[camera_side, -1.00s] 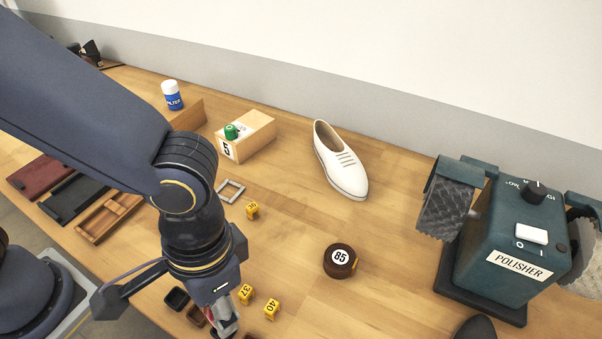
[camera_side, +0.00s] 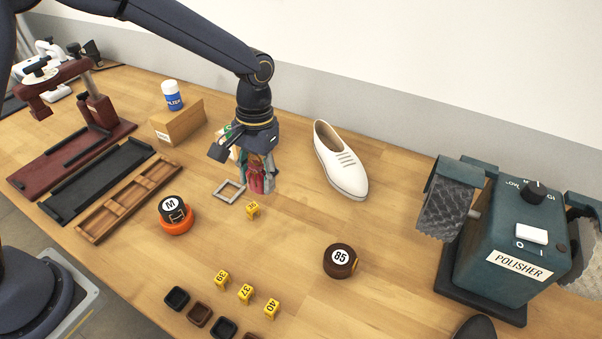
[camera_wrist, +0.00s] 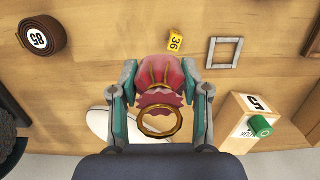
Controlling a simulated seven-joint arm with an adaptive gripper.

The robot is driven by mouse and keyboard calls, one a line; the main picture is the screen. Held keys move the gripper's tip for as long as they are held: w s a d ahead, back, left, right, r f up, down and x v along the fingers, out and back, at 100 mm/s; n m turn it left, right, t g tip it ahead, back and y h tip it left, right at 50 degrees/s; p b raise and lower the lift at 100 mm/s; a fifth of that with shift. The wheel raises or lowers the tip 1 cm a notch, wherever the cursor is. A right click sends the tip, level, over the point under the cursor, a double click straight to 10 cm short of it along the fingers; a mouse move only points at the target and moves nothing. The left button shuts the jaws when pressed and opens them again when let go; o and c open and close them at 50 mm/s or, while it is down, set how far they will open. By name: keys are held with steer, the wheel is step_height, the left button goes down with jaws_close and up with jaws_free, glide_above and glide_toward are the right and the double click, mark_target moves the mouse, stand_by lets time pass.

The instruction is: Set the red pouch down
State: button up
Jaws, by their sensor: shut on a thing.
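The red pouch (camera_wrist: 160,78) is held between the two fingers of my gripper (camera_wrist: 160,92) in the wrist view. Its frilled neck and a gold ring (camera_wrist: 160,122) face the camera. In the side view the pouch (camera_side: 257,183) hangs beneath my gripper (camera_side: 255,165), to the left of the white shoe (camera_side: 340,160). The pouch appears to be above the table, behind the yellow block marked 36. My gripper is shut on it. The wooden box marked 5 (camera_wrist: 248,120) stands to the right of my gripper in the wrist view and is mostly hidden behind it in the side view.
A grey square frame (camera_side: 229,191) lies near the yellow block (camera_side: 253,209). A brown roll marked 85 (camera_side: 340,260) is at centre right. The polisher (camera_side: 510,240) stands far right. Wooden trays (camera_side: 130,200) lie left. The table between the roll and the shoe is clear.

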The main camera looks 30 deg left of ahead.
glide_above(281, 206)
steer(key=f, duration=0.6)
steer(key=shift+w+f, duration=0.2)
steer(key=shift+w, duration=0.1)
steer(key=shift+f, duration=1.45)
steer(key=shift+f, duration=0.2)
steer(key=o, duration=1.1)
steer(key=shift+c, duration=0.2)
steer(key=shift+r, duration=0.15)
